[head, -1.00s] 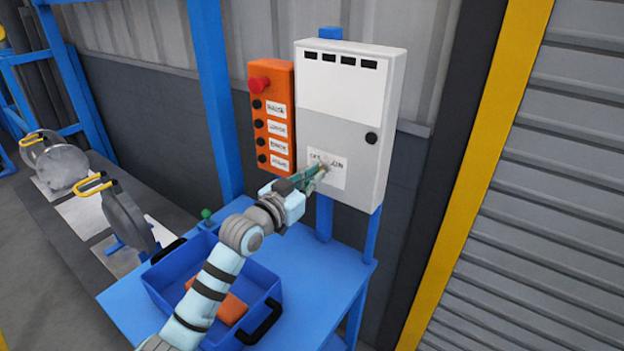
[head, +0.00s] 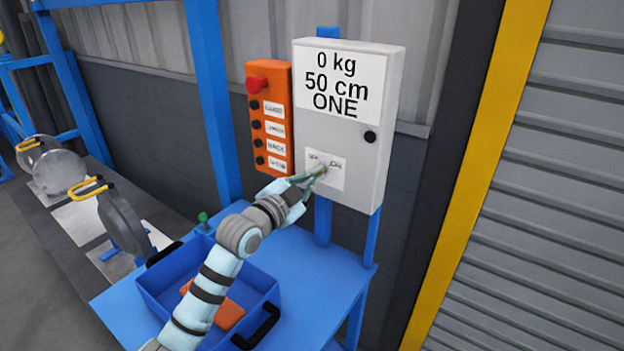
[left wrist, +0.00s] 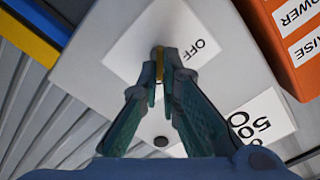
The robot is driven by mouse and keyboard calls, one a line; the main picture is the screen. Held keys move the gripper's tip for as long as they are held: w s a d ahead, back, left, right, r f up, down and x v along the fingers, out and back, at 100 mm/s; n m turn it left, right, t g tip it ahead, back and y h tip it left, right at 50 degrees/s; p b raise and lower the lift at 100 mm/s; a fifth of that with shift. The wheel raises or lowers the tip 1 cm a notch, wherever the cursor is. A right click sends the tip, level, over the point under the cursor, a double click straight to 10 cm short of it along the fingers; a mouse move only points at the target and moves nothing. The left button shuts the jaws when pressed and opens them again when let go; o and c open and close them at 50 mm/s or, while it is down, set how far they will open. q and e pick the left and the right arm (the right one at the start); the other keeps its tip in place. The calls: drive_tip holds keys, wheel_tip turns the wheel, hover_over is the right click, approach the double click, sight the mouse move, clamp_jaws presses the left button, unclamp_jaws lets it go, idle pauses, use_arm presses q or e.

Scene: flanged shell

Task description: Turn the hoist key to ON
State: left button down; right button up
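The grey control box (head: 345,125) stands on a blue post. Its upper panel (head: 338,85) reads "0 kg 50 cm ONE". The white key label (head: 335,172) is low on its front; OFF shows on it in the left wrist view (left wrist: 203,48). My left gripper (head: 318,172) is at the label. In the left wrist view its fingers (left wrist: 159,72) are closed around the narrow brass-coloured key (left wrist: 159,66), one on each side. The key's far end and its slot are mostly hidden by the fingers. My right gripper is in neither view.
An orange push-button pendant (head: 268,118) with a red knob hangs left of the box. A blue tray (head: 165,290) holding an orange item (head: 229,315) sits on the blue table (head: 325,265) below my arm. Round grey parts with yellow handles stand at the left.

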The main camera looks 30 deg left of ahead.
use_arm(q)
drive_tip(key=shift+r, duration=0.15)
drive_tip(key=c, duration=1.9)
unclamp_jaws()
drive_tip(key=shift+w, duration=0.1)
drive_tip(key=shift+o, duration=0.5)
drive_tip(key=shift+w+f, duration=0.2)
drive_tip(key=shift+s+a, duration=0.1)
drive_tip(key=s+a, duration=0.1)
drive_tip(key=s, duration=1)
drive_tip(key=shift+s+a, duration=0.25)
drive_tip(key=shift+s, duration=0.1)
drive_tip(key=shift+a, duration=0.1)
